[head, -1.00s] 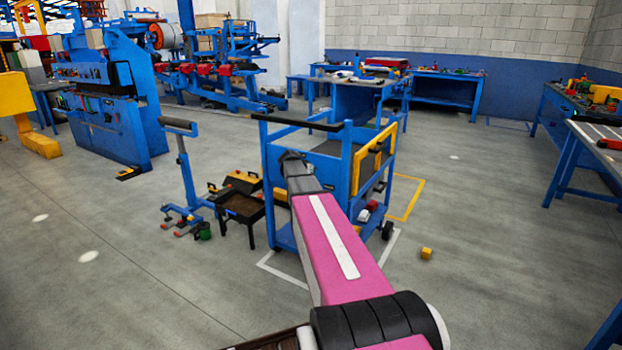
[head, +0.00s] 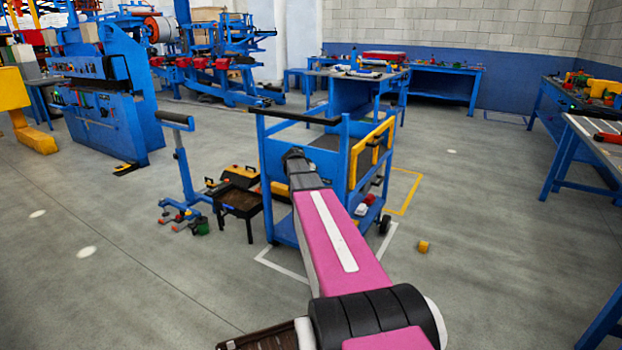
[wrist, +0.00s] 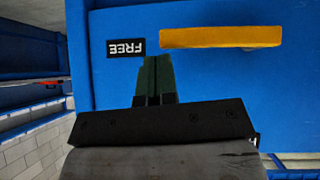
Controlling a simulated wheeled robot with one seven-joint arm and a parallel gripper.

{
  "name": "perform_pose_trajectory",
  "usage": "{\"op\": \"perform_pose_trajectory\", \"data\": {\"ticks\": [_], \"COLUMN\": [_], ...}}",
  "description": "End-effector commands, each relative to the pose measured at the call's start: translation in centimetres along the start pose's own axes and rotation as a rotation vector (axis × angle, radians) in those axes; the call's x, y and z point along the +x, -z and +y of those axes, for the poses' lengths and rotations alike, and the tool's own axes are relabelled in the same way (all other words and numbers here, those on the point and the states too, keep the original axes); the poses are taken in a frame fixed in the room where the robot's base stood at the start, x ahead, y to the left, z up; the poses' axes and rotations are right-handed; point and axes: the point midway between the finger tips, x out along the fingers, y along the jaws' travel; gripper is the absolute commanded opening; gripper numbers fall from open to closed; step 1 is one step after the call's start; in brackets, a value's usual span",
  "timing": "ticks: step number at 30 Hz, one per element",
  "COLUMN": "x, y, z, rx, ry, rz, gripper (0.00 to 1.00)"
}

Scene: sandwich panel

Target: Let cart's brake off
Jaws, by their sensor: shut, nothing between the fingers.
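The blue cart (head: 266,165) stands upright mid-floor in the head view, with a black push handle (head: 300,117) along its top. In the wrist view, a blue panel (wrist: 110,75) fills most of the picture. It carries an upside-down black FREE label (wrist: 125,48) and a yellow-orange bar (wrist: 220,37) to the label's right. My gripper (wrist: 155,65) is shut and empty. Its green fingertips are just below the gap between label and bar; I cannot tell if they touch the panel. A scrap of another label shows at the lower right, mostly hidden by my gripper.
A blue stand (head: 185,165) and a dark low table (head: 240,203) are close to the cart's left. Workbenches (head: 575,125) line the right side. Open floor lies in front.

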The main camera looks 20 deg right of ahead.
Motion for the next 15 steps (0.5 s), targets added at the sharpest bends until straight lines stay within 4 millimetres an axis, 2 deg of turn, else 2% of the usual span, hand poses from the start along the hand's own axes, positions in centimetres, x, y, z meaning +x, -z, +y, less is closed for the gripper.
{"op": "perform_pose_trajectory", "data": {"ticks": [11,15], "x": [-0.9,-2.0], "y": [1.0,2.3], "z": [0.2,0.7], "rx": [-0.001,0.0], "ry": [0.001,0.001], "rz": [0.002,0.002], "gripper": [0.0,0.0]}}
